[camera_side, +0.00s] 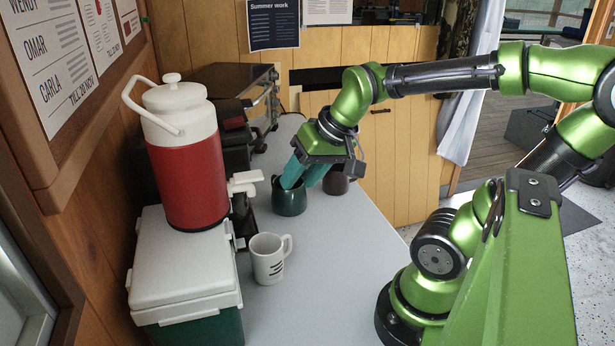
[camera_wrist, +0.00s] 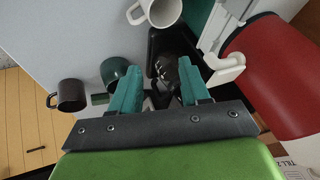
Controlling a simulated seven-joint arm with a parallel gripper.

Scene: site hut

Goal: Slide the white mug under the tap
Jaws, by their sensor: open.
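The white mug (camera_side: 268,258) stands upright on the grey counter, beside the cool box and nearer the side camera than the tap; its handle points right. In the wrist view the white mug (camera_wrist: 165,10) is cut by the top edge, beyond my fingertips. The white tap (camera_side: 245,182) sticks out from the red drink dispenser (camera_side: 188,172); the tap also shows in the wrist view (camera_wrist: 226,70). My gripper (camera_side: 303,176) has teal fingers, apart and apparently empty, over the counter by the green mug (camera_side: 290,204). In the wrist view my gripper (camera_wrist: 160,75) is apart from the white mug.
The green mug (camera_wrist: 112,70) and a dark brown mug (camera_wrist: 70,95) stand close by my gripper. The dispenser rests on a white-lidded cool box (camera_side: 185,265). A black object (camera_side: 241,215) is below the tap. The counter right of the white mug is clear.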

